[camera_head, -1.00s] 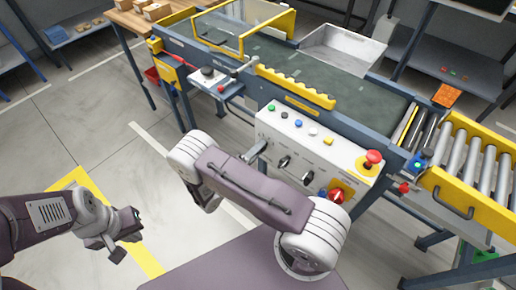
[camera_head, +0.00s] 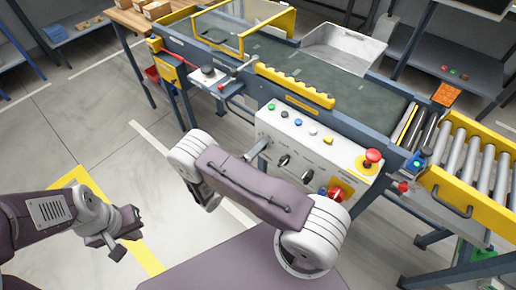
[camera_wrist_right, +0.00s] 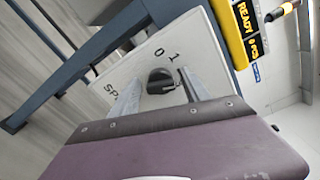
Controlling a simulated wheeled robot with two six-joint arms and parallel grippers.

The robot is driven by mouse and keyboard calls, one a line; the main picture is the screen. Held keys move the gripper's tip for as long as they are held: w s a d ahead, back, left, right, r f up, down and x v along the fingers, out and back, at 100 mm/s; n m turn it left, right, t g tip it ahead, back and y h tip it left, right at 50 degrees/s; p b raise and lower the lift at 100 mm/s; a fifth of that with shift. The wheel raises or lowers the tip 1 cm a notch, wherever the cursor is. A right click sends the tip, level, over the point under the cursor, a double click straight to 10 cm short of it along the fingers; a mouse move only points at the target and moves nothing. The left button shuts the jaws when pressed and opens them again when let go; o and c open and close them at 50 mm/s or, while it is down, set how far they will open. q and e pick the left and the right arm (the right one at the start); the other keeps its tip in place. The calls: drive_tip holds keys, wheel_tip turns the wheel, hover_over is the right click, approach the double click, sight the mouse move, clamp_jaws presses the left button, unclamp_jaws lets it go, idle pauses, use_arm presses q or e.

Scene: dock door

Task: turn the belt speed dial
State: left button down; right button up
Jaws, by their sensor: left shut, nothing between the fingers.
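The belt speed dial (camera_wrist_right: 161,81) is a black knob on a white panel, with "0", "1" and a partly hidden "SP" printed near it. My right gripper (camera_wrist_right: 158,92) is open, with one finger on each side of the dial; contact cannot be made out. In the head view my right gripper (camera_head: 257,149) is at the left part of the white control panel (camera_head: 345,161), and the dial is hidden there. My left gripper (camera_head: 119,246) is shut and empty, over the floor away from the panel.
Two more black knobs (camera_head: 284,160) sit to the right on the panel. A red mushroom button (camera_head: 373,156), a red rotary switch (camera_head: 336,195) and several small coloured buttons are also there. The conveyor belt (camera_head: 365,96) runs behind; rollers (camera_head: 473,161) stand at right.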

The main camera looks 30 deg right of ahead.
drive_tip(key=v, duration=0.9)
drive_tip(key=shift+p, duration=0.35)
